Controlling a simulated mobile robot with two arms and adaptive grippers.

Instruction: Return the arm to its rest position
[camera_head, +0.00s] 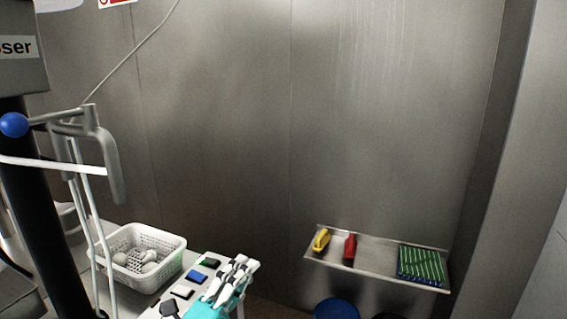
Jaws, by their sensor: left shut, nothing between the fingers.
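My left gripper (241,267), black and white with a teal part behind it, is at the bottom centre. Its fingers are shut and hold nothing. It is in front of a pale surface (222,262) with several small dark, green, blue and white blocks. A white perforated basket (168,272) stands to its left, with several whitish rounded items (140,260) inside. The gripper is apart from the basket in the picture. My right gripper is not in view.
A metal wall shelf (378,257) at the right holds a yellow item (321,240), a red item (350,247) and a green-striped item (420,264). A blue round container (336,309) is below it. A machine with a grey handle (108,160) and blue knob (14,125) stands left.

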